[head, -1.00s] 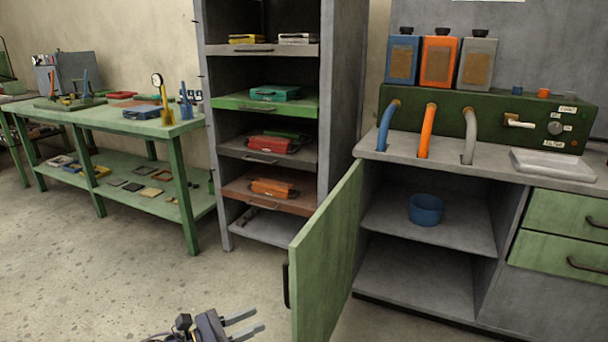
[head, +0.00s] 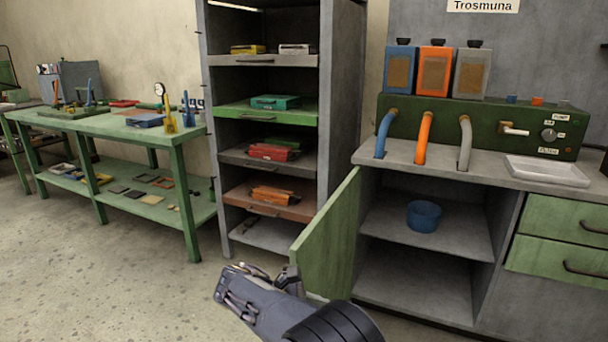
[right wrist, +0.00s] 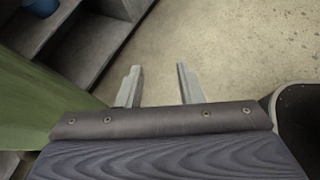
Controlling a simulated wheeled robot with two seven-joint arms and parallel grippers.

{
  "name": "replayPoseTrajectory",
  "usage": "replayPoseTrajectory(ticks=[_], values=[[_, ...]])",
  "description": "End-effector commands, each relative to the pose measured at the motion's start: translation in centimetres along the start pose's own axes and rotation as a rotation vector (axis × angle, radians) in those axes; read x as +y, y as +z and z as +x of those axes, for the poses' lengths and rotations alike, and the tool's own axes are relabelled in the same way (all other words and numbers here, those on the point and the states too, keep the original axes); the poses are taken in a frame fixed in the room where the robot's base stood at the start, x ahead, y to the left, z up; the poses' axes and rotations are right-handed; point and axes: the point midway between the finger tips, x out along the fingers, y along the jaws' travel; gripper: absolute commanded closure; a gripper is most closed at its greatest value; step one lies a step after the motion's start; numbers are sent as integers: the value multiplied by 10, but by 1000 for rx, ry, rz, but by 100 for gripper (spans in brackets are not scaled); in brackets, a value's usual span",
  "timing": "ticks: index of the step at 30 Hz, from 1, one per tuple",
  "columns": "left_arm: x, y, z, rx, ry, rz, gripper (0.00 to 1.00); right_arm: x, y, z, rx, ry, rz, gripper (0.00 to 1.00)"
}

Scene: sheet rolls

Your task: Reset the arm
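My right gripper (right wrist: 159,68) shows in the right wrist view. Its two grey fingers are apart, with only bare floor between them. The green cabinet door (right wrist: 35,95) is at the left of that view, and the grey cabinet shelves are at upper left. In the head view, a grey and black link of one of my arms crosses the bottom centre, in front of the open green door (head: 328,240). My left gripper cannot be identified in either view.
A blue round container (head: 424,216) stands on the cabinet's upper shelf (head: 385,222). A tall shelf rack (head: 215,150) holds several coloured cases. A green workbench (head: 185,200) stands at left. The floor (head: 100,270) at lower left is clear.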

Motion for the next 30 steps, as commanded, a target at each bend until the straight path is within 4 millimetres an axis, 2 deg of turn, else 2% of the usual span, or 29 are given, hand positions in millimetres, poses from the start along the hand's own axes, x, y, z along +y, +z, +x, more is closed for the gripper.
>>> replayPoseTrajectory(ticks=[1,6,12,18,22,25,30], values=[[0,0,0,0,0,0,100,-6,21,18,77,-56,55,67],[0,0,0,0,0,0,100,-48,71,65,359,-244,281,67],[0,0,0,0,0,0,100,-114,116,92,651,-450,597,67],[0,0,0,0,0,0,100,-187,145,93,894,-629,946,67],[0,0,0,0,0,0,100,-232,153,85,1020,-732,1181,67],[0,0,0,0,0,0,100,-258,153,78,1089,-792,1336,67],[0,0,0,0,0,0,100,-288,147,69,1164,-862,1538,67]])
